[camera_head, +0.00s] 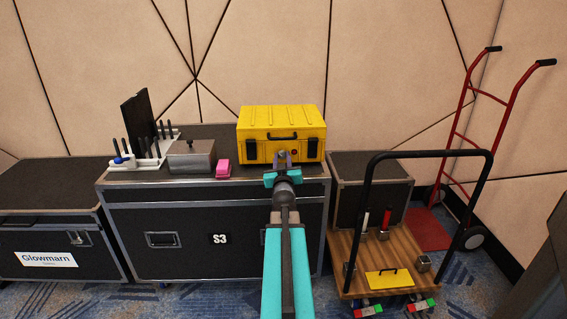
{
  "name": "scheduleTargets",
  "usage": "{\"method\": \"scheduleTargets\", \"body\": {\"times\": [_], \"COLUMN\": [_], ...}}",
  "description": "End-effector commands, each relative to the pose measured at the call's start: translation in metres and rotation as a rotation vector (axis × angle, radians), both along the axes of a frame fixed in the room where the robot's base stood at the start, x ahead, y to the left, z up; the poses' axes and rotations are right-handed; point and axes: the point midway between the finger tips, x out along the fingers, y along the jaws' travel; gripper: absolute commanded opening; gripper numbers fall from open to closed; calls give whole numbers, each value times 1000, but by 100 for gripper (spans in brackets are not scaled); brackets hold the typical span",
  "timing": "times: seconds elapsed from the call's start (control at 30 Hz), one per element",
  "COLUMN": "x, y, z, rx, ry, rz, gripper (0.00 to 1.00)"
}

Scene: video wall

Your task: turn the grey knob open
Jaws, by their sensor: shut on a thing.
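My gripper (284,157) reaches the front of a yellow case (252,121), just below its black handle (282,137). Its purple-grey fingers are shut on a small grey knob (283,153), which shows only partly between the fingertips. The fingers hide the rest of the knob and part of the case front. How far the knob is turned cannot be told from this view.
The yellow case stands on a black flight case (190,240) marked S3. A wooden cart (395,250) and red hand truck (432,225) stand right.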

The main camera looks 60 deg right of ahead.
Motion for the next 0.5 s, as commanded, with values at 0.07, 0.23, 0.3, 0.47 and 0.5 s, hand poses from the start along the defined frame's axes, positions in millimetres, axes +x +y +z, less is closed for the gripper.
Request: {"method": "scheduleTargets", "body": {"times": [0.07,0.23,0.3,0.47,0.5], "x": [1,1,1,2,2], "y": [2,2,2,2,2], "z": [-4,-4,-3,-3,-3], "rx": [-41,-135,-173,-253,-271], "ry": [63,195,249,360,385], "rz": [3,3,3,3,4], "gripper": [4,4,4,4,4]}}
